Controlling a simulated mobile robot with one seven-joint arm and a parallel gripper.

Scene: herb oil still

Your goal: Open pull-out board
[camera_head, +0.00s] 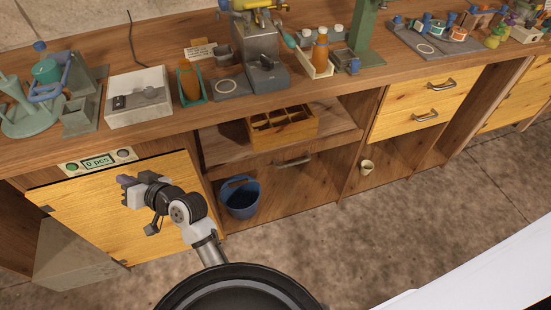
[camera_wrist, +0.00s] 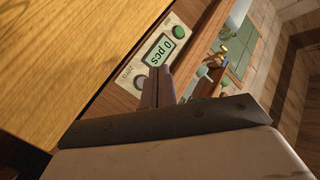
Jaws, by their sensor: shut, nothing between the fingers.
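A wooden board (camera_head: 340,142) sits below the countertop in the middle of the head view, in the open bay, with a divided wooden crate (camera_head: 282,126) on it. A metal bar handle (camera_head: 293,161) shows just below its front edge; I cannot tell how far out the board stands. My gripper (camera_head: 124,181) is to the left, in front of a yellow door panel, well apart from the board and handle. Its fingers are shut and empty. In the wrist view the fingertips (camera_wrist: 166,80) show close together before the counter display; the board is not clearly visible there.
The yellow door panel (camera_head: 80,205) stands below the counter at left, beneath a "0 pcs" display (camera_head: 97,162). A blue bucket (camera_head: 240,197) stands below the board, and a small cup (camera_head: 366,167) to the right. Yellow drawers (camera_head: 420,100) are at right. The floor in front is clear.

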